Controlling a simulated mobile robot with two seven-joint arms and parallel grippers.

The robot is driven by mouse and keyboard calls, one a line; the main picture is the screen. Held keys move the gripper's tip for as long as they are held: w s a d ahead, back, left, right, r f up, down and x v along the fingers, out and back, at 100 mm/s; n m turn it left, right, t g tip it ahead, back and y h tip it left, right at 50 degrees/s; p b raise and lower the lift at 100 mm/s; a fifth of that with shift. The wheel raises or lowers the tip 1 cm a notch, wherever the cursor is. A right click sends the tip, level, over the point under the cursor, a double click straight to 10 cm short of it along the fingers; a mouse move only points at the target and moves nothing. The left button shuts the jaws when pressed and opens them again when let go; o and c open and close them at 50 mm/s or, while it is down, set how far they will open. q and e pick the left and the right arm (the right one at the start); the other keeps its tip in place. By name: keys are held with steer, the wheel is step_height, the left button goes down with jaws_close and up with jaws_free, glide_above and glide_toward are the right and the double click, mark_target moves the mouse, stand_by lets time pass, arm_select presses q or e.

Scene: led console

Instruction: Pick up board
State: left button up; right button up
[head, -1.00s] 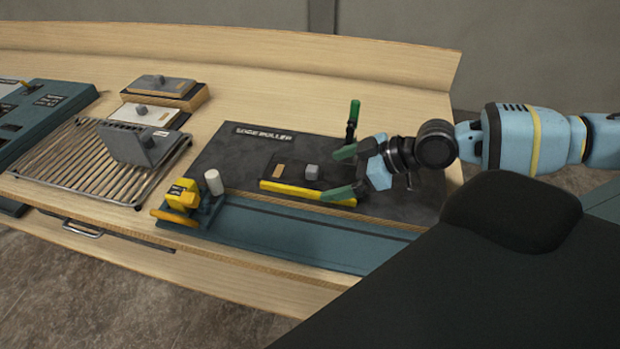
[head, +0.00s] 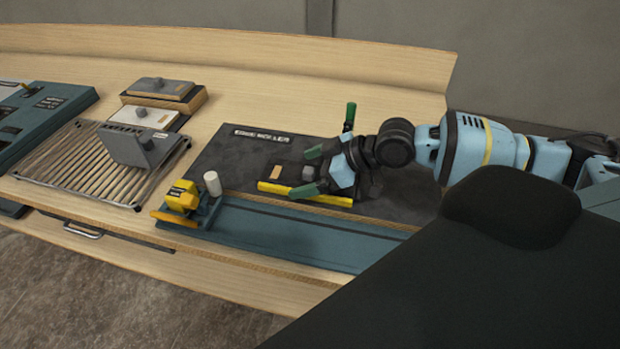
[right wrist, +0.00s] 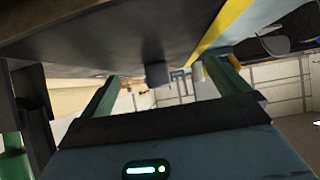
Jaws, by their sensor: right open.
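The board (head: 291,175) is dark, with a yellow strip along its near edge, a tan patch and a grey knob (head: 308,173). It lies flat on the black mat marked "EDGE ROLLER". My right gripper (head: 309,172) is open, with its green fingertips on the far and near sides of the knob. The near fingertip overlaps the yellow strip in the head view. In the right wrist view the dark board surface (right wrist: 120,40) fills the top, and the knob (right wrist: 157,73) shows between the spread fingers. Contact cannot be told. My left gripper is not in view.
A green-handled upright tool (head: 349,115) stands just behind my right gripper. A yellow roller device (head: 182,195) with a white cylinder sits at the blue track's (head: 290,238) left end. A slatted rack (head: 75,172) holds a tilted grey board (head: 135,150).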

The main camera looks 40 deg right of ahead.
mark_target(309, 169)
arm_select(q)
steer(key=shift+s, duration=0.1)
arm_select(e)
steer(key=shift+c, duration=0.4)
steer(key=c, duration=1)
steer(key=shift+o, duration=0.2)
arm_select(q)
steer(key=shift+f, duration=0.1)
arm_select(e)
steer(key=shift+r, duration=0.15)
steer(key=shift+r, duration=0.6)
step_height(309, 169, up, 2)
steer(key=shift+r, duration=0.1)
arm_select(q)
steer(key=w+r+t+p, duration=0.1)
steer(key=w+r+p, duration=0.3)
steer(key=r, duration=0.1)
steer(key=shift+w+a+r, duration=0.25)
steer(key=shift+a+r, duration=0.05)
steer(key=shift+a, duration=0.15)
arm_select(e)
steer(key=s+a+r, duration=0.1)
steer(key=s+a, duration=0.2)
steer(key=s, duration=1.2)
steer(key=shift+s+r, duration=0.15)
steer(key=shift+s, duration=0.2)
